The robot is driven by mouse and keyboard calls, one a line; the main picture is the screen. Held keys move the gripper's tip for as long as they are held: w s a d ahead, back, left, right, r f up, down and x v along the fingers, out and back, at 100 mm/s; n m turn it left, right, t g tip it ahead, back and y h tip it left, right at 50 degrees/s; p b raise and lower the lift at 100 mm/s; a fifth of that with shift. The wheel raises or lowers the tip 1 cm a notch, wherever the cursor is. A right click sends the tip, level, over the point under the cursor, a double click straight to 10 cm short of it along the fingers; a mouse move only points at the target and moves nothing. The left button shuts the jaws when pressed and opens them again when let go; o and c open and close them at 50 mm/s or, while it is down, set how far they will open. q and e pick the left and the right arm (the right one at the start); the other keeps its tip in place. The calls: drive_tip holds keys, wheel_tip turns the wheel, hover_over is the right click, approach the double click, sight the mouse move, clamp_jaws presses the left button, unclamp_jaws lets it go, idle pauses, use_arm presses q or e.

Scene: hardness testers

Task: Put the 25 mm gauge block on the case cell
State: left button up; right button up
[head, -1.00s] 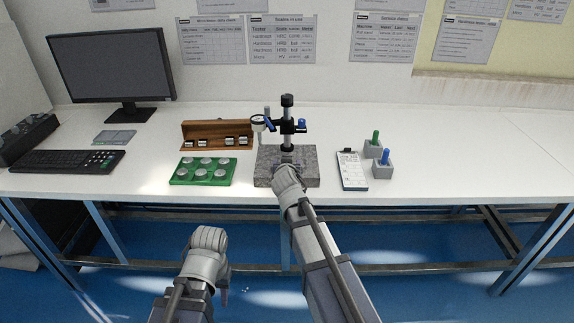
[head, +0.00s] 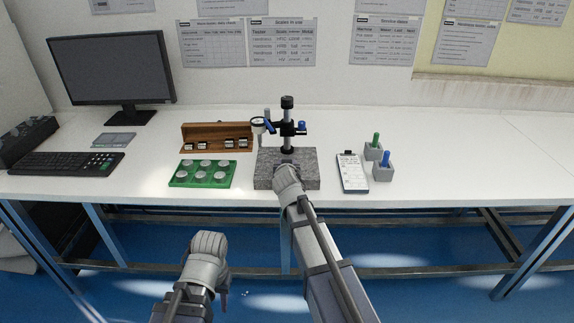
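An open wooden gauge block case (head: 217,130) stands on the bench, left of the dial stand. Several small metal blocks sit in it in two groups, with a gap between them. I cannot read their sizes, so I cannot pick out the 25 mm block. My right gripper (head: 287,170) is at the front of the grey granite base (head: 305,160) of the dial stand. Its wrist hides its fingertips and anything between them. My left gripper (head: 208,240) hangs in front of the bench, away from the objects. Its finger opening is not clear.
The dial stand's post (head: 287,115) rises behind my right gripper. A green tray (head: 203,184) of round metal pieces lies in front of the case. A clipboard (head: 352,172) and two grey holders (head: 383,171) stand to the right. The bench's far right is clear.

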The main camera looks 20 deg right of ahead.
clamp_jaws()
wheel_tip(320, 180, up, 17)
drive_tip(key=p, duration=1.6)
drive_tip(key=shift+f+p, duration=0.2)
drive_tip(key=shift+p, duration=0.1)
drive_tip(key=shift+f, duration=0.1)
wheel_tip(320, 180, down, 7)
drive_tip(key=b, duration=0.6)
drive_tip(key=shift+r+b, duration=0.2)
drive_tip(key=shift+b, duration=0.15)
wheel_tip(320, 180, down, 5)
drive_tip(key=b, duration=0.5)
